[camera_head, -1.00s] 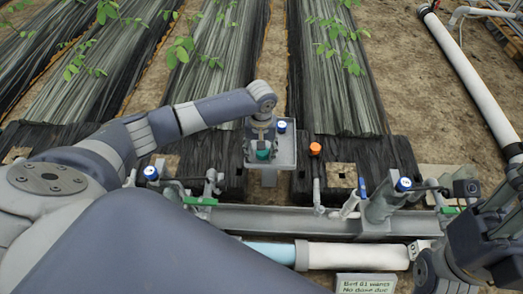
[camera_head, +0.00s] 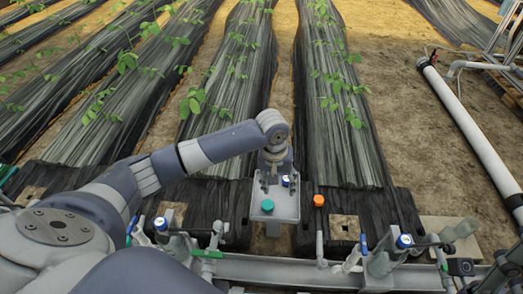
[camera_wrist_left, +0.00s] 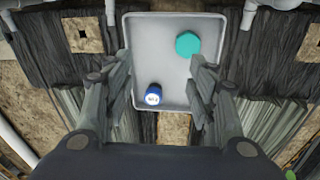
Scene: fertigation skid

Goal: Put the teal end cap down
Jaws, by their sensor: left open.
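The teal end cap (camera_head: 267,205) rests on the grey tray (camera_head: 285,211); in the left wrist view the teal cap (camera_wrist_left: 187,44) sits in the tray's upper right part. A blue cap with a white top (camera_head: 286,181) also stands on the tray and shows in the left wrist view (camera_wrist_left: 153,95), lower left of the teal cap. My left gripper (camera_head: 273,183) is over the tray, its fingers spread and empty, apart from the teal cap. In the left wrist view the open fingers (camera_wrist_left: 160,75) flank the tray. My right gripper (camera_head: 507,272) is only partly in view at the right edge.
An orange cap (camera_head: 319,200) tops a riser right of the tray. A blue-and-white cap (camera_head: 404,241) and another (camera_head: 160,223) sit on the fittings along the grey rail (camera_head: 300,270). Black-covered plant beds (camera_head: 340,120) lie behind. A white pipe (camera_head: 470,130) runs at right.

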